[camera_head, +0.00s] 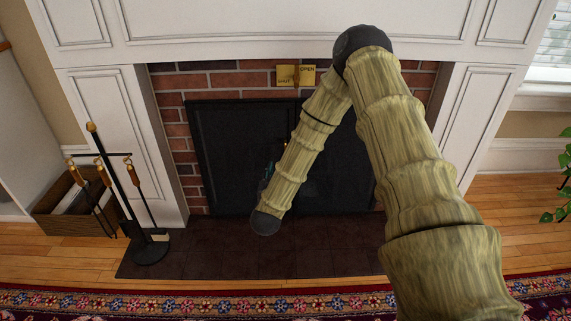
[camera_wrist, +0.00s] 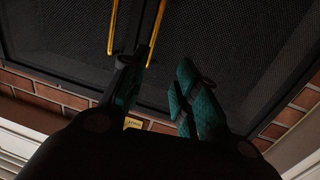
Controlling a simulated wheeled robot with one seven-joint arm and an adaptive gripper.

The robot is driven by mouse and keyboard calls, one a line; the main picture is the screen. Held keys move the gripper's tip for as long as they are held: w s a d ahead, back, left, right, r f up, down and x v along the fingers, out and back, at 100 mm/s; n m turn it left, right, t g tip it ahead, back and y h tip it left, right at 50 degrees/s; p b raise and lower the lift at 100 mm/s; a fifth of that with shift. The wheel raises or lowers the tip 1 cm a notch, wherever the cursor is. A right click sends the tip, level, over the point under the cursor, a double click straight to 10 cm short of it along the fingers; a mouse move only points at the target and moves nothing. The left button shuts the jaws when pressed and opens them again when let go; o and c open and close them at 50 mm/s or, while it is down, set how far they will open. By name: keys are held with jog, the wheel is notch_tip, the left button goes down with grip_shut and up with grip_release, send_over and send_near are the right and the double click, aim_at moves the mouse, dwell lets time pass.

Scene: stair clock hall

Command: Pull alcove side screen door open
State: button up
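The fireplace screen (camera_head: 230,150) has two dark mesh doors in a black frame, and they look shut. In the wrist view, one mesh door (camera_wrist: 60,35) is at left and the other (camera_wrist: 225,35) at right. Two upright brass handles, a left one (camera_wrist: 112,28) and a right one (camera_wrist: 156,32), flank the middle seam. My gripper (camera_wrist: 153,66) is open, with teal-padded fingers apart. The right handle's lower end appears between the fingertips; contact cannot be told. In the head view my arm hides most of the gripper (camera_head: 268,178) and the right-hand door.
A fire-tool stand (camera_head: 150,248) and a wooden box (camera_head: 68,208) stand left of the fireplace. A brass plaque (camera_head: 287,75) hangs on the bricks above the screen.

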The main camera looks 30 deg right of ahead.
jog(key=shift+m+h, duration=0.4)
jog(key=shift+h, duration=0.1)
jog(key=shift+s+d+b+x, duration=0.1)
jog(key=shift+b+x, duration=0.8)
jog(key=shift+x, duration=1.15)
jog(key=shift+s+d+b+x, duration=0.15)
jog(key=shift+b+x, duration=0.8)
jog(key=shift+x, duration=1.05)
jog(key=shift+s+d+b+x, duration=0.1)
jog(key=shift+b+x, duration=0.8)
jog(key=shift+x, duration=1.15)
jog(key=shift+r, duration=0.1)
grip_shut()
